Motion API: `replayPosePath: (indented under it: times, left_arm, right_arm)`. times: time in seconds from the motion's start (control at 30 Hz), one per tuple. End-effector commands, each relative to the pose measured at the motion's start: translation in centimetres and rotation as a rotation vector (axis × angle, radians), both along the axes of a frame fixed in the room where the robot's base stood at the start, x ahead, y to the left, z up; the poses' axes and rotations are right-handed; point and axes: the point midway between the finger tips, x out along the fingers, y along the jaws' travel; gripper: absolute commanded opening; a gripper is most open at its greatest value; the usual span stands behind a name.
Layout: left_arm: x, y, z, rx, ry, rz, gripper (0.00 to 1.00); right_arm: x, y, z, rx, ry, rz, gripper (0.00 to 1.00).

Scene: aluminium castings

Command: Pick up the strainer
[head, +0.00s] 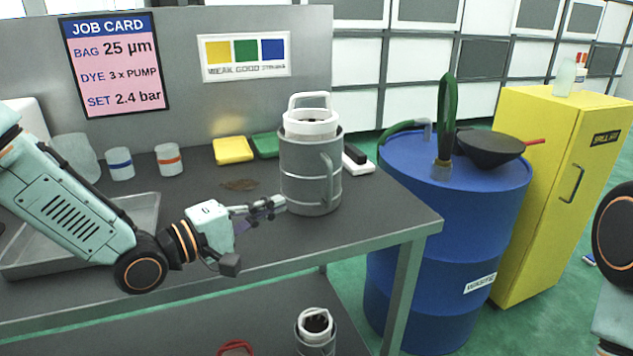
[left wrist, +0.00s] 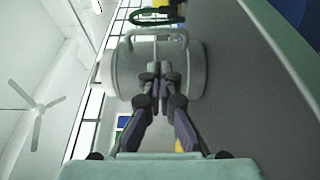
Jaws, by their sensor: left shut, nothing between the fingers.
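A white strainer (head: 311,122) with a raised loop handle sits in the top of a grey pot (head: 306,175) on the bench. Its lower part is hidden inside the pot. The pot stands upright with a side handle facing right. My left gripper (head: 279,203) is shut and empty, its fingertips low beside the pot's left side; I cannot tell whether they touch it. In the left wrist view, the shut fingers (left wrist: 160,68) overlap the pot (left wrist: 190,75), and the white strainer (left wrist: 107,73) shows at its left end. My right gripper is out of view.
Yellow (head: 233,150) and green (head: 265,145) pads lie behind the pot. A metal tray (head: 145,206) lies left under my left arm. A blue drum (head: 450,230) stands right of the bench. Another pot (head: 315,340) sits on the lower shelf.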

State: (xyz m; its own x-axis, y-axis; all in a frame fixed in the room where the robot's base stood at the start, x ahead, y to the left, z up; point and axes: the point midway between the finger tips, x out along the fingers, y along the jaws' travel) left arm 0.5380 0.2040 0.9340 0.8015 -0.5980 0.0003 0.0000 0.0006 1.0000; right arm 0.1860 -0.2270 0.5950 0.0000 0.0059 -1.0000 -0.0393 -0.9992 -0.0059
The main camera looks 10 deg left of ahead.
Motion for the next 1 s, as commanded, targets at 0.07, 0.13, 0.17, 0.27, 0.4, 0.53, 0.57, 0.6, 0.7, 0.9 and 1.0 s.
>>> replayPosePath:
  times: [0.07,0.13,0.17,0.27,0.4,0.53,0.57,0.6,0.7,0.9,1.0]
  left_arm:
    - [-0.2,0.1,0.0,-0.001,0.001,0.0,0.0]
    - [-0.3,0.1,0.0,-0.001,0.001,0.0,0.0]
    - [-0.4,0.1,0.0,0.0,0.0,0.0,0.0]
    - [-0.2,-0.1,-0.1,0.002,0.001,-0.001,0.0]
    - [0.4,-0.8,-0.2,0.004,0.001,-0.002,0.0]
    - [1.4,-1.5,-0.2,0.005,0.0,-0.002,0.0]
    - [1.6,-1.7,-0.2,0.004,0.001,-0.001,0.0]
    - [2.0,-1.9,-0.2,0.005,0.0,-0.002,0.0]
    - [2.9,-2.7,-0.2,0.005,0.0,-0.003,0.0]
    - [5.0,-4.1,-0.2,0.005,0.0,-0.002,0.0]
    - [6.0,-4.8,-0.2,0.004,-0.002,-0.002,0.0]
  right_arm:
    - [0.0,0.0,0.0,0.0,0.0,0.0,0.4]
    - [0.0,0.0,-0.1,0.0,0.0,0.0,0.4]
    - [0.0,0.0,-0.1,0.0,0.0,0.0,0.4]
    - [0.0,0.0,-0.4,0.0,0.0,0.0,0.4]
    - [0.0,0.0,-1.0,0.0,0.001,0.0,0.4]
    - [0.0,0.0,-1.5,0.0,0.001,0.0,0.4]
    - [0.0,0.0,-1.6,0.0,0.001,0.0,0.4]
    - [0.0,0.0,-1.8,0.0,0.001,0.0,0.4]
    - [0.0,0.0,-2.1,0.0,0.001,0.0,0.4]
    - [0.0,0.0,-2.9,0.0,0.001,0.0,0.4]
    - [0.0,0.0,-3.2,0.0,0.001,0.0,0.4]
